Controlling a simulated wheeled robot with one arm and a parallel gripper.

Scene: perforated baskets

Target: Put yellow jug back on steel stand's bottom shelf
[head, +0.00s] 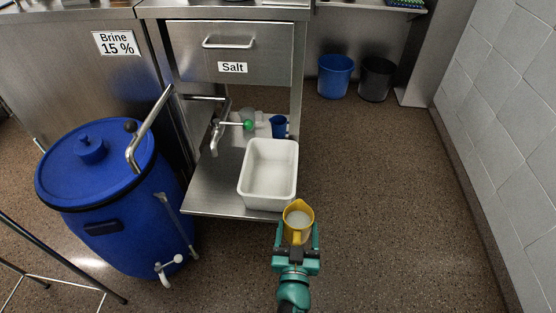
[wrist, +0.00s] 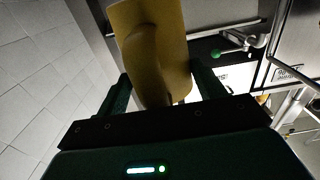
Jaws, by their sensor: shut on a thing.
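The yellow jug (head: 298,214) is in my gripper (head: 298,240), in front of the steel stand, near the front edge of its bottom shelf (head: 211,198). Its open top faces the head camera and shows a pale inside. In the wrist view the jug (wrist: 150,50) fills the space between the fingers of my gripper (wrist: 160,95), which are shut on it. A white tub (head: 269,174) stands on the right part of the bottom shelf, just behind the jug. I cannot tell how high the jug is relative to the shelf.
A blue cup (head: 279,126) and a green-handled tap (head: 247,125) are behind the tub. A large blue barrel (head: 110,200) stands left of the shelf. The shelf's front left is bare. Blue (head: 336,76) and black (head: 376,79) bins stand at the back; the floor at right is clear.

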